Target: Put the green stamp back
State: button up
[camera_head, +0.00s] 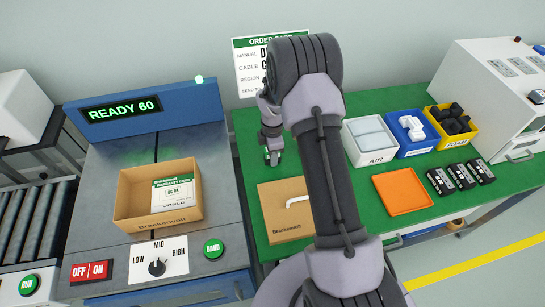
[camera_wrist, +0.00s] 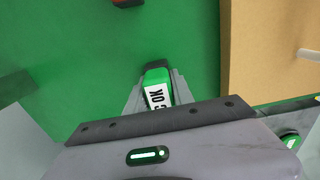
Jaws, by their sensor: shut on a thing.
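The green stamp (camera_wrist: 157,88) has a white label that ends in "OK" and sits between my gripper's fingers in the wrist view. My gripper (camera_head: 272,155) is shut on it, over the green table mat (camera_head: 243,128) at its left part in the head view. In the head view the stamp is small and mostly covered by the fingers. I cannot tell whether its lower end touches the mat. A dark thing with a red part (camera_wrist: 127,2) is cut off at the top of the wrist view. No holder for the stamp is clearly visible.
A flat cardboard piece (camera_head: 272,228) with a white handle lies beside my gripper. An open carton (camera_head: 128,207) stands on the grey machine top at left. White, blue and yellow bins, an orange tray (camera_head: 401,189) and several black modules lie right of my arm.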

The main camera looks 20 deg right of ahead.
jog(key=o, duration=1)
jog(key=shift+f, duration=0.1)
jog(key=shift+o, duration=0.2)
notch_tip(320, 180, up, 12)
jog(key=p, duration=0.4)
jog(key=shift+p, duration=0.3)
jog(key=s+a+r+m+t, duration=0.1)
jog(key=s+a+r+m, duration=0.25)
jog(key=r, duration=0.45)
jog(key=s+a+r+m+t, duration=0.1)
jog(key=s+a+r+m, duration=0.3)
jog(key=r, duration=0.4)
jog(key=s+a+r+m+t, duration=0.2)
jog(key=s+r+m, duration=0.25)
jog(key=r, duration=0.35)
jog(key=s+a+r+m, duration=0.1)
jog(key=s+m, duration=0.1)
jog(key=s, duration=0.3)
jog(key=s+a+r+m+t+y, duration=0.1)
jog(key=s+a+m, duration=0.1)
jog(key=s, duration=0.3)
jog(key=s+a+r+m+y, duration=0.1)
jog(key=s+a+m, duration=0.1)
jog(key=s+m, duration=0.2)
jog(key=shift+s+r+t, duration=0.25)
jog(key=shift+s+t, duration=0.15)
jog(key=shift+s, duration=0.25)
